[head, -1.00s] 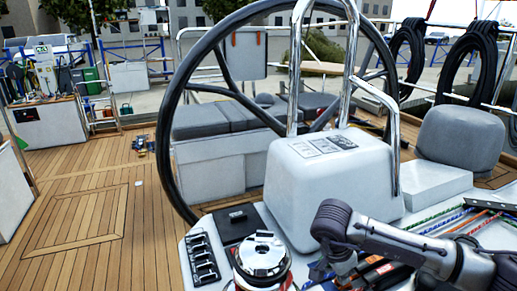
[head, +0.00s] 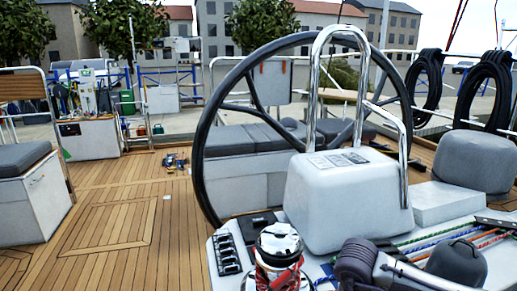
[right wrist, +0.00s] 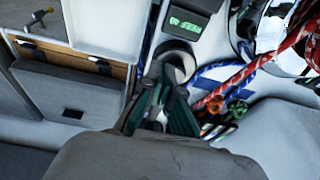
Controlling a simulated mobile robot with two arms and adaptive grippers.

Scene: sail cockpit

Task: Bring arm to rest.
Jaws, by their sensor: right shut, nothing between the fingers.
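My right arm (head: 385,270) shows at the bottom right of the head view, low over the cockpit console with its ropes. Its gripper cannot be made out there. In the right wrist view my right gripper (right wrist: 160,95) has its dark fingers together, with nothing seen held between them. The fingers point over a pale surface with blue and red ropes (right wrist: 255,78) beside them. Whether they touch anything is unclear. My left gripper is in neither current view.
The steering wheel (head: 200,140) and a steel rail (head: 318,70) rise by the white pedestal (head: 345,205). A chrome winch (head: 279,240) wrapped with red rope and a switch panel (head: 226,254) sit in front. Open teak deck (head: 110,225) lies left, beside a cushioned bench (head: 25,190).

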